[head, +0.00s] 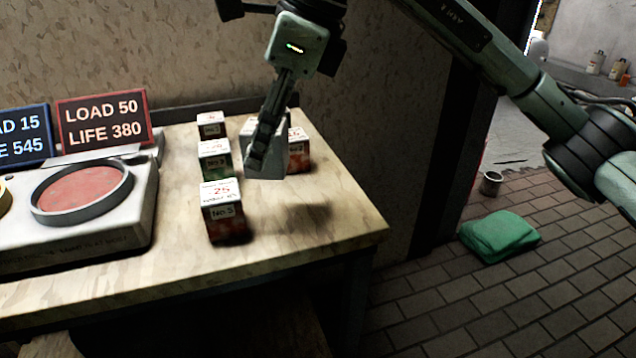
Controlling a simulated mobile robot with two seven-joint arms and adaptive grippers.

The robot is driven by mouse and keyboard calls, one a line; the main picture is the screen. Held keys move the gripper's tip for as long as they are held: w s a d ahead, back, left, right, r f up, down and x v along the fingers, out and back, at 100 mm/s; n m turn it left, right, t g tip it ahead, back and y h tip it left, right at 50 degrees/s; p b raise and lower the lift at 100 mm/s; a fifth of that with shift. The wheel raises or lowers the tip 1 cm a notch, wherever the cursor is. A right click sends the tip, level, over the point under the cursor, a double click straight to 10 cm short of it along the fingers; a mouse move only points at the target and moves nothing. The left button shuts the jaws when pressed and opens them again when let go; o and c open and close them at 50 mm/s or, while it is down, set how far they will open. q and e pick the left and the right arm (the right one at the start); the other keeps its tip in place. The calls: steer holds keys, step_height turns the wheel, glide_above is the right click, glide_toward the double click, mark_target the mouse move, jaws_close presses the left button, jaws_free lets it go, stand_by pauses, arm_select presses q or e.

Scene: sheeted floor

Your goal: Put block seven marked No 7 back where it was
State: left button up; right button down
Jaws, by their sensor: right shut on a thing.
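My right gripper (262,152) comes down from above, over the table near its back right, and is shut on a pale grey block (268,170). A shadow on the bare table to the right suggests that this block is held above the top. No number can be read on it, so I cannot tell from its face that it is block seven. Behind it stands a block with a red lower part (299,156), its mark partly covered and unclear. My left gripper is not in view.
A device with a red round pad (84,192) and signs (103,120) is at left. The table's front right (330,232) is clear.

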steer(key=d+f, duration=0.1)
steer(key=d, duration=0.1)
steer(key=w+d+f, duration=0.1)
steer(key=d, duration=0.1)
steer(key=d+f, duration=0.1)
steer(key=d, duration=0.1)
steer(key=shift+w+f, duration=0.2)
steer(key=shift+f, duration=0.1)
step_height(320, 180, down, 4)
steer(key=shift+r+p, duration=0.1)
steer(key=shift+p, duration=0.3)
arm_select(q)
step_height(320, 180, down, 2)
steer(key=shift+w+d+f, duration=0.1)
arm_select(e)
steer(key=shift+f, duration=0.2)
